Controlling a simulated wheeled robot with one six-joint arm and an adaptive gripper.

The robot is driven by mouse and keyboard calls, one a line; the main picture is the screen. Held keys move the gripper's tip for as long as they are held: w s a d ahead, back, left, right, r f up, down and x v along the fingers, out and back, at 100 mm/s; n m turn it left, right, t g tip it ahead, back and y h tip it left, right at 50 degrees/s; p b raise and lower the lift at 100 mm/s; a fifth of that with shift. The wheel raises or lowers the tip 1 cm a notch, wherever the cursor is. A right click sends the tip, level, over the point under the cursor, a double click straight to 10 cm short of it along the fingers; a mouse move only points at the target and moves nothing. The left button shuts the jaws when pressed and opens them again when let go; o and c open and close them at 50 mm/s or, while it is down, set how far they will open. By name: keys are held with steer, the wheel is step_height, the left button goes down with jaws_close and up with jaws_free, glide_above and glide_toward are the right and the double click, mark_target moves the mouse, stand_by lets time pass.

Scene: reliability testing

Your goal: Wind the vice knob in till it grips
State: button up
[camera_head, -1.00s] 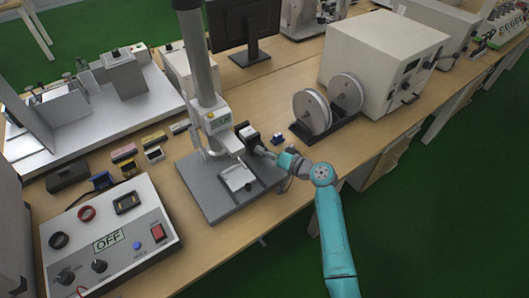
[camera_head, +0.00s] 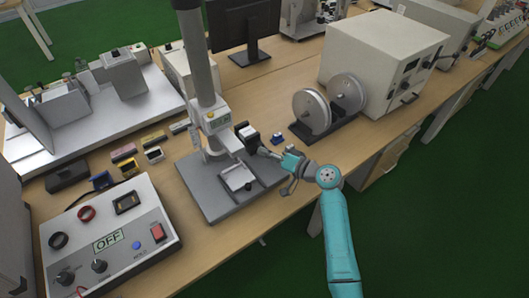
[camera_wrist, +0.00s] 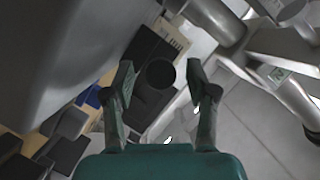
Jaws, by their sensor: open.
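A round dark knob (camera_wrist: 160,74) shows between my fingertips in the wrist view, with a finger on either side and visible gaps. My gripper (camera_wrist: 160,90) is open around or just short of it; I cannot tell the depth. In the head view my gripper (camera_head: 264,151) is small, beside a dark block with a pale side (camera_head: 246,132) on the grey test stand (camera_head: 215,120). A small light-grey vice-like fixture (camera_head: 237,178) sits on the stand's base plate (camera_head: 205,198). Whether its jaws hold anything is too small to tell.
A control box reading OFF (camera_head: 110,238) stands at the front left. Several small coloured blocks (camera_head: 124,152) lie behind it. Two pale discs on a black base (camera_head: 312,112) stand right of the stand, before a large beige cabinet (camera_head: 380,65).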

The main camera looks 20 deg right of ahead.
steer(key=v, duration=1)
steer(key=shift+a, duration=0.1)
